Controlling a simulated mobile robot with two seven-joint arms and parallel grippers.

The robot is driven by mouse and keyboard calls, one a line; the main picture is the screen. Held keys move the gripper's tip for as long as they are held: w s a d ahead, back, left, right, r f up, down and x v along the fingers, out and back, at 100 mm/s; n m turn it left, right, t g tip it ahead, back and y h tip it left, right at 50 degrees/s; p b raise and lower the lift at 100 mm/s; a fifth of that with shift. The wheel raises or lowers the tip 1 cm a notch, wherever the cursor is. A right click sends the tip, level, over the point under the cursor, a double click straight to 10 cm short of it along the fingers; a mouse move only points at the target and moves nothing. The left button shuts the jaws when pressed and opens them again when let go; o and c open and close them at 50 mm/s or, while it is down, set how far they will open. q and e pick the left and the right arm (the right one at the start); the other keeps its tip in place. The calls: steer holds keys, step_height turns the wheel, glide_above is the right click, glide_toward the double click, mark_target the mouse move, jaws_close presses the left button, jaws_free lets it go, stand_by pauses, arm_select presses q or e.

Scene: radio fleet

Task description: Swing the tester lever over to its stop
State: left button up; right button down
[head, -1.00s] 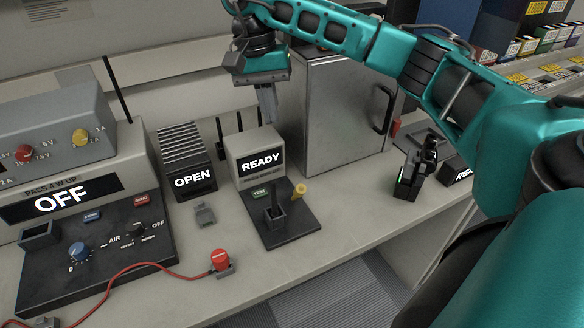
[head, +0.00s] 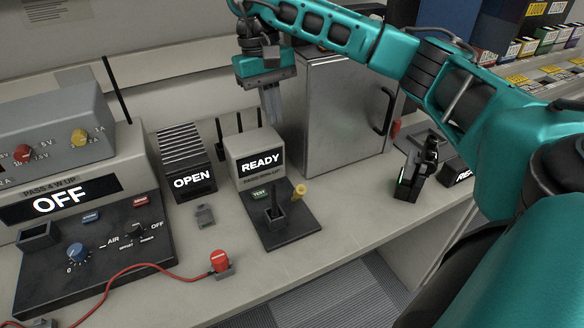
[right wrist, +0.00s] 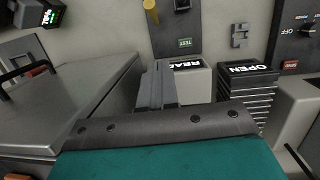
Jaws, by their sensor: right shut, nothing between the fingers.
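The tester (head: 256,158) stands mid-bench with a lit READY screen, a green TEST button and a dark base plate (head: 293,229). A short yellow lever (head: 299,191) stands up at the right side of that plate; it also shows at the top of the right wrist view (right wrist: 151,12). A dark socket (head: 274,217) with a thin upright piece sits left of the lever. My right gripper (head: 275,122) is shut and empty, pointing down by the tester's top right corner, behind and above the lever, apart from it. My left gripper is out of view.
A grey metal cabinet (head: 340,115) stands close right of my right gripper. The OPEN box (head: 187,165) and thin black antennas stand to the left. A black handheld radio (head: 417,170) stands farther right. A red-capped plug (head: 219,261) lies in front; bench right of the tester plate is clear.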

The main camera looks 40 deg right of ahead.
glide_toward(297, 195)
steer(key=w+d+f, duration=0.2)
steer(key=w+f, duration=0.2)
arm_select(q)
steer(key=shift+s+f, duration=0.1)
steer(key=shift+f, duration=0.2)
arm_select(e)
steer(key=shift+s+a+f, duration=0.15)
steer(key=shift+s+f, duration=0.25)
steer(key=shift+s, duration=0.35)
steer(key=shift+s+a+f, duration=0.15)
steer(key=shift+s+f, duration=0.25)
steer(key=shift+s, duration=0.3)
steer(key=shift+s+d+f+t+b, duration=0.15)
steer(key=shift+t+b, duration=0.15)
steer(key=shift+b, duration=0.25)
steer(key=shift+s+a+t, duration=0.1)
steer(key=shift+a+t, duration=0.1)
steer(key=shift+t, duration=0.1)
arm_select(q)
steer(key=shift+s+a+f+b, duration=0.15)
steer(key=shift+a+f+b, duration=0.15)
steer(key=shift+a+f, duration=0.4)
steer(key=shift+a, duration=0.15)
